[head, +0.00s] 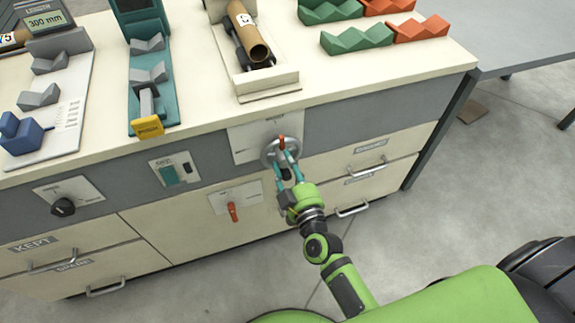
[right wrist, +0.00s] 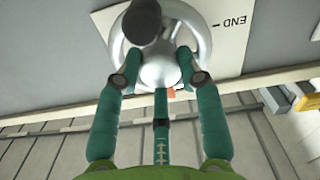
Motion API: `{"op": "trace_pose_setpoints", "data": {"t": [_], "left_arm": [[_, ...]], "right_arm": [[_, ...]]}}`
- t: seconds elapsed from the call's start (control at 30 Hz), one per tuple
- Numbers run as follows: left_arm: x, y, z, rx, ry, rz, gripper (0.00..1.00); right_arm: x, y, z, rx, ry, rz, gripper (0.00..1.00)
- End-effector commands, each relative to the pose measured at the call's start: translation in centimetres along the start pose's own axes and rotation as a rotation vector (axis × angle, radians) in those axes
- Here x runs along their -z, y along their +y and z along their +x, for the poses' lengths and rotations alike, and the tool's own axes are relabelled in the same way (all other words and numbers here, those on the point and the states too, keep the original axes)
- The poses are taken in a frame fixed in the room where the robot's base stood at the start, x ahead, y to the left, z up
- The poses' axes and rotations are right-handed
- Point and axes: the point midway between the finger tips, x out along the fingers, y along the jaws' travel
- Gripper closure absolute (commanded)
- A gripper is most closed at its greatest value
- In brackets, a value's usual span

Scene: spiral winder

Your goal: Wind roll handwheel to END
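The silver roll handwheel (head: 268,152) sits on a white plate on the cabinet's grey front, with a red marker (head: 282,141) at its top. The right wrist view shows its silver rim (right wrist: 207,22), domed hub and dark round handle knob (right wrist: 143,20) close up. My right gripper (head: 287,160) is at the wheel, also filling the right wrist view (right wrist: 160,62). Its teal fingers are apart, one on each side of the hub; the knob is not between the tips. Contact is unclear. My left gripper is out of view.
A red lever (head: 232,211) sits below left of the wheel, and a black knob (head: 63,207) farther left. Drawer handles (head: 352,209) stick out at the right. A brown tube (head: 247,32) lies in a holder on the worktop above.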

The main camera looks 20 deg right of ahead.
Motion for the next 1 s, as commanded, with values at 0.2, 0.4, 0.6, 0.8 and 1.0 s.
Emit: {"op": "trace_pose_setpoints", "data": {"t": [0.2,0.4,0.6,0.8,1.0], "left_arm": [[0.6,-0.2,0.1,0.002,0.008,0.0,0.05],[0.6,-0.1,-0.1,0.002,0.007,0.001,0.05],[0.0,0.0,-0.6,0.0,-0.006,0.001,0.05],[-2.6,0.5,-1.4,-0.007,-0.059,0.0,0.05],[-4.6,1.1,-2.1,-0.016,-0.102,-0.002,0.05]], "right_arm": [[0.0,0.0,0.0,0.001,-0.001,0.001,0.95],[0.0,0.0,0.0,0.001,-0.001,0.025,0.95],[0.1,0.0,0.0,0.001,-0.001,0.118,0.95],[0.1,0.0,0.0,0.003,-0.002,0.279,0.95],[0.0,-0.1,0.0,0.003,-0.003,0.469,0.95]]}}
